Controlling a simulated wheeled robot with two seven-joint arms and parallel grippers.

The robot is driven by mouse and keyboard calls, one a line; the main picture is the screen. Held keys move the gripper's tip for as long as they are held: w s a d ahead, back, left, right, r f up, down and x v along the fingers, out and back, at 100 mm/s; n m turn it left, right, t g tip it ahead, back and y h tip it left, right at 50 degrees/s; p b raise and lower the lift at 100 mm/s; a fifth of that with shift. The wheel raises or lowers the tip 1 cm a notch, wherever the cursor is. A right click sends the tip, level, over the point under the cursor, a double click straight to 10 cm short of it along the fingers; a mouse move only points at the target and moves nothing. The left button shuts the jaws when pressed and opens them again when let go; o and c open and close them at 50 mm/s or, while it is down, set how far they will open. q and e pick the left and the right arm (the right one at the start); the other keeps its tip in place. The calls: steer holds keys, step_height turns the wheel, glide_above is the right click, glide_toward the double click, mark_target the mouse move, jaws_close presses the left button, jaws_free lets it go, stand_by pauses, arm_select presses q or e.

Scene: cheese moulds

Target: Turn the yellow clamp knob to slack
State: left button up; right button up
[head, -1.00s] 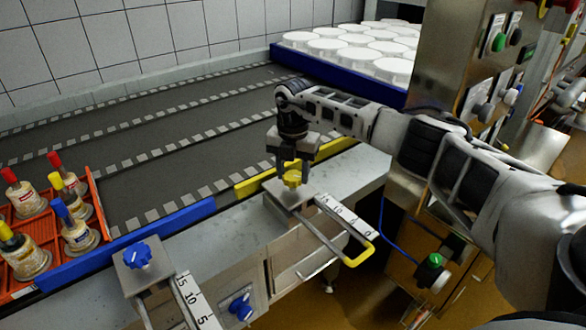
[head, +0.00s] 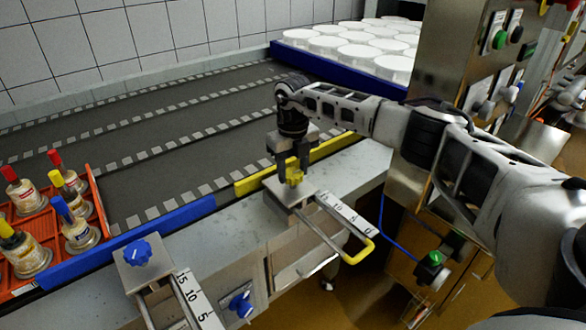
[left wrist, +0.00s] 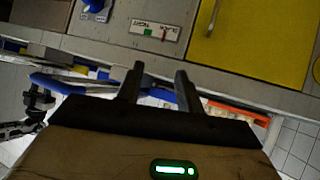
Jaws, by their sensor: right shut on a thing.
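The yellow clamp knob (head: 294,176) sits on a square metal plate (head: 277,193) at the front edge of the conveyor, in the head view. My right gripper (head: 293,170) points down from above and is shut on the yellow knob; its fingers hide part of the knob. My left gripper shows only in the left wrist view (left wrist: 159,72); its two fingers are apart with nothing between them.
A scale strip (head: 343,213) and a yellow-ended rod (head: 360,250) extend from the clamp. A blue knob (head: 138,253) stands on another clamp to the left. A blue-edged tray (head: 335,71) of white tubs is behind.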

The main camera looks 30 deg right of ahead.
mark_target(293, 173)
steer(key=shift+n, duration=0.6)
steer(key=o, duration=1)
steer(key=shift+r, duration=0.15)
step_height(293, 173, up, 16)
steer(key=shift+f+b, duration=0.15)
steer(key=shift+b, duration=0.15)
steer(key=shift+a, duration=0.1)
